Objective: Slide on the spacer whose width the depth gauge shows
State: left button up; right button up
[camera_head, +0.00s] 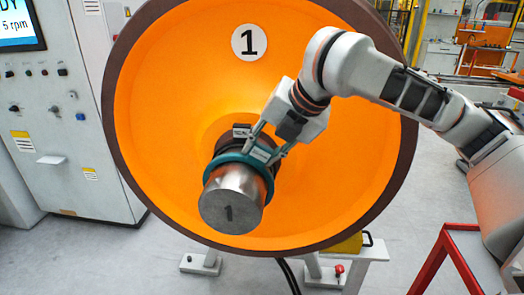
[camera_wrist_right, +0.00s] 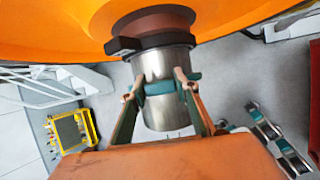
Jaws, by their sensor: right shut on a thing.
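My right gripper (camera_head: 265,149) is shut on the upper right of this spacer. In the right wrist view, the spacer (camera_wrist_right: 158,87) shows as a teal band across the bare steel, between the fingertips. A dark collar (camera_wrist_right: 153,38) lies between the spacer and the orange wheel (camera_head: 340,130). A small dark block with a pale label (camera_head: 241,131) sits at the collar; its reading is too small to tell. My left gripper is out of view.
A grey control cabinet (camera_head: 72,120) with a screen stands at the left. A red frame (camera_head: 446,243) stands at the lower right. A yellow-framed item (camera_wrist_right: 73,130) and metal fixtures (camera_wrist_right: 272,135) lie below the axle. Open floor shows between them.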

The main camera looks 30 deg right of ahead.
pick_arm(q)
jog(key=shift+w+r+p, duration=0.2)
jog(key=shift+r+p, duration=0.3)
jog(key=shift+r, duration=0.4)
pick_arm(e)
jog(key=shift+w+d, duration=0.7)
jog(key=shift+w, duration=0.35)
jog(key=shift+w+d, duration=0.7)
jog(key=shift+w, duration=0.3)
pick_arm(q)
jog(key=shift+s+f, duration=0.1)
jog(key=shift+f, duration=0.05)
